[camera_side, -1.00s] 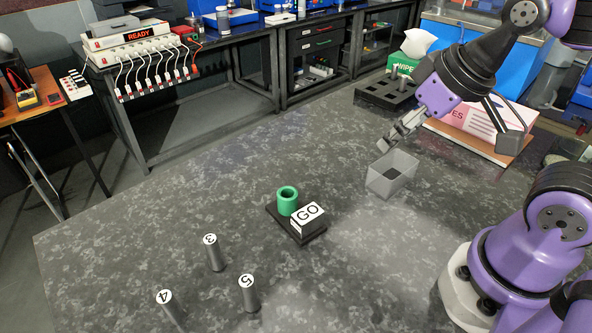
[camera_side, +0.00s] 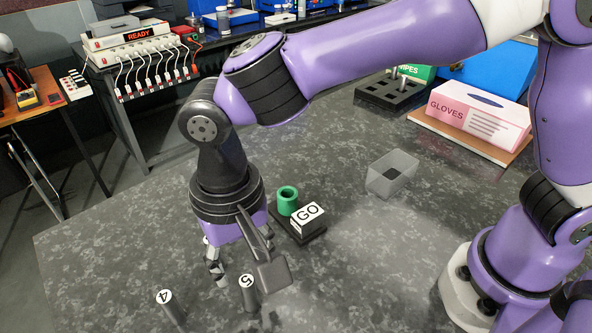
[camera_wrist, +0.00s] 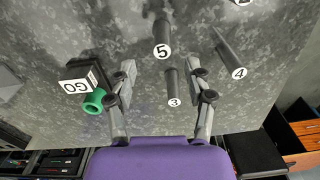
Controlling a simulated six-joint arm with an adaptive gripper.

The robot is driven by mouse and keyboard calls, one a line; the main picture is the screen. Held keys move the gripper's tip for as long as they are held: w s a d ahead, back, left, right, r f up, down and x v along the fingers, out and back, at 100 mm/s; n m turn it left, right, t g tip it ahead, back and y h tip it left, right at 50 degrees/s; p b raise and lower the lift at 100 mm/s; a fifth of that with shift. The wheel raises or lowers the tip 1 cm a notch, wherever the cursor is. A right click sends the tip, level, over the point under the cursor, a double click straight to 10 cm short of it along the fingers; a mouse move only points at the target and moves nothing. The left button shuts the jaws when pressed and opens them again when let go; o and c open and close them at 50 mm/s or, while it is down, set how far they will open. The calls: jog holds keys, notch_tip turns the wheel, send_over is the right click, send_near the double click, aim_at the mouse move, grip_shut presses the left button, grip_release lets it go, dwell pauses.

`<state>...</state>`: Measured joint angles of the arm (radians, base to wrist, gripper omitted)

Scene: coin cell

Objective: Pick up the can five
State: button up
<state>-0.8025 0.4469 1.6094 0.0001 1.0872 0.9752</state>
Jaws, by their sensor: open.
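Can five (camera_side: 248,292) is a grey upright cylinder with a white top marked 5, near the front of the table in the side view. In the wrist view it (camera_wrist: 162,36) stands at the upper middle, beyond the fingertips and apart from them. My gripper (camera_side: 216,270) points down, a little left of can five in the side view. In the wrist view its fingers (camera_wrist: 161,64) are spread and empty, with can three (camera_wrist: 172,86) between them in the picture. Can three is hidden by my gripper in the side view.
Can four (camera_side: 170,306) stands left of can five. The wrist view cuts off another numbered can (camera_wrist: 243,3) at the top. A black base (camera_side: 312,237) with a green ring (camera_side: 287,199) and GO block is behind. A clear bin (camera_side: 391,174) stands farther right.

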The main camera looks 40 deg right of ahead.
aim_at(246, 280)
notch_tip(246, 280, down, 7)
jog(key=shift+s+a+f, duration=0.1)
jog(key=shift+a, duration=0.05)
grip_shut()
